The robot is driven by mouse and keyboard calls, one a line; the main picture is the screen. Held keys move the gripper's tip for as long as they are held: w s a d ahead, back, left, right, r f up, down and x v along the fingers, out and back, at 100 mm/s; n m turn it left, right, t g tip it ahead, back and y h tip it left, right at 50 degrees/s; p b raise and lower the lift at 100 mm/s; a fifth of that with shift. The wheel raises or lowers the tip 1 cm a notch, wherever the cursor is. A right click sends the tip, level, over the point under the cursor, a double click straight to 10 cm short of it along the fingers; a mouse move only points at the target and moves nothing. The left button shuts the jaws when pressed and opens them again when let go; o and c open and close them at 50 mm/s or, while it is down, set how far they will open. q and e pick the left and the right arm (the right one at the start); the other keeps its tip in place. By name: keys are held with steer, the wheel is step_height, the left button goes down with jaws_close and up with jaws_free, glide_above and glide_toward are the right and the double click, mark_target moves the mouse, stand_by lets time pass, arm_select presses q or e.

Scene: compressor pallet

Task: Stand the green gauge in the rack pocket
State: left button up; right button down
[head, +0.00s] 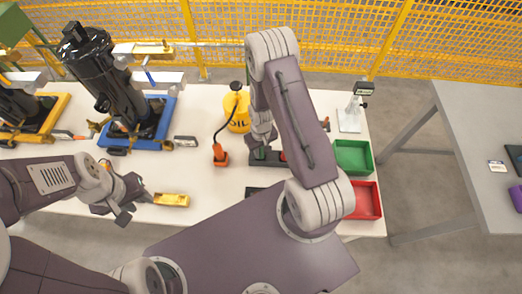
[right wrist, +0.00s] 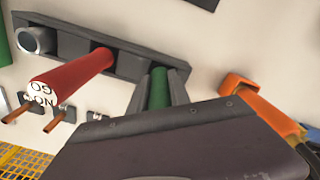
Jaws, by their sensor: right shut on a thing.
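The green gauge (right wrist: 158,88) is between the fingers of my right gripper (right wrist: 160,96) in the right wrist view, and a bit of it shows in the head view (head: 260,153). My right gripper (head: 261,146) is shut on it at one end of the dark rack (right wrist: 130,62), which also shows in the head view (head: 237,158). The gauge's far end meets the end pocket; how deep it sits is hidden. A red gauge (right wrist: 75,80) marked NO GO stands in the middle pocket. My left gripper (head: 133,202) is open and empty, beside a brass block (head: 171,200).
A grey metal cylinder (right wrist: 35,40) is in the rack's other end pocket. Green (head: 353,157) and red (head: 366,200) bins are at the right. A blue-framed compressor (head: 150,135) stands left.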

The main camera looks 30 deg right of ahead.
steer(key=shift+f, duration=0.2)
steer(key=c, duration=1.1)
jaws_free()
step_height(320, 180, up, 9)
steer(key=shift+r, duration=0.1)
steer(key=shift+a, duration=0.1)
